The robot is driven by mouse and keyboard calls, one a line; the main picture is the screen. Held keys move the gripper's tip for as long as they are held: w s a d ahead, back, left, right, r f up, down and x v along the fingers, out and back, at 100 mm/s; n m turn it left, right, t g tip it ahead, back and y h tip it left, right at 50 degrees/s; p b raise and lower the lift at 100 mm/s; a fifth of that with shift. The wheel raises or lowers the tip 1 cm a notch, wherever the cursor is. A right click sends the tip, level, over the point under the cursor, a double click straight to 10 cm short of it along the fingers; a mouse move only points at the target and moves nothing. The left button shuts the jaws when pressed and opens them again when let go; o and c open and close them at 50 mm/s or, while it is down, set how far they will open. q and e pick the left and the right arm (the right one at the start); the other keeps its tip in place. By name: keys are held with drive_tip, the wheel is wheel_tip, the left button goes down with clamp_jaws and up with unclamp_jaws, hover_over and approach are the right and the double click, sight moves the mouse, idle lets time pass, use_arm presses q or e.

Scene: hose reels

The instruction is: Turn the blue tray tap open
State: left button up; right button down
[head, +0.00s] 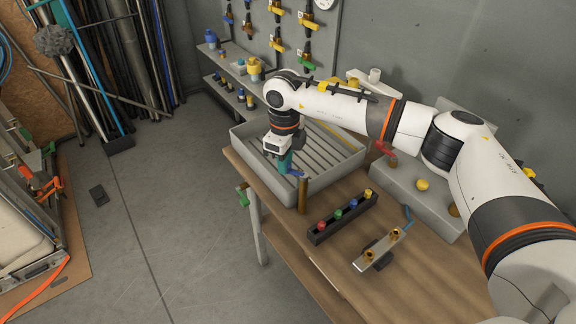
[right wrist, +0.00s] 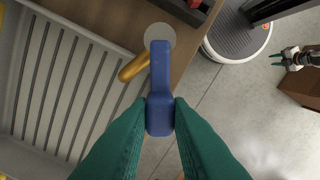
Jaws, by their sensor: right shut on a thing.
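The blue tray tap has a blue lever handle, which shows in the right wrist view (right wrist: 160,80) and as a small blue piece in the head view (head: 296,173). Its brass spout (right wrist: 134,66) points out over the tray. A brown post (head: 303,196) stands below the lever at the tray's front corner. My right gripper (right wrist: 160,118) is shut on the lever's free end, teal fingers on both sides; it shows in the head view (head: 286,164).
The grey ribbed tray (head: 335,172) sits on the wooden bench (head: 350,285). A dark rack with coloured knobs (head: 340,217) and a metal bar with brass fittings (head: 384,248) lie in front. A grey block with a red tap (head: 410,190) stands right.

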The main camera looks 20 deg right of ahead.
drive_tip(key=shift+s+a+n+b, duration=0.15)
drive_tip(key=shift+s+n+b, duration=0.65)
drive_tip(key=shift+n+b, duration=1)
drive_tip(key=shift+s+a+n+b, duration=0.2)
drive_tip(key=shift+s+n+b, duration=0.6)
drive_tip(key=shift+n+b, duration=1)
drive_tip(key=shift+s+a+n+b, duration=0.15)
drive_tip(key=shift+s+n+b, duration=0.85)
drive_tip(key=shift+n, duration=1.3)
drive_tip(key=shift+w+r, duration=0.1)
drive_tip(key=shift+w, duration=0.1)
drive_tip(key=c, duration=1.3)
unclamp_jaws()
wheel_tip(320, 180, up, 12)
drive_tip(key=shift+b, duration=1)
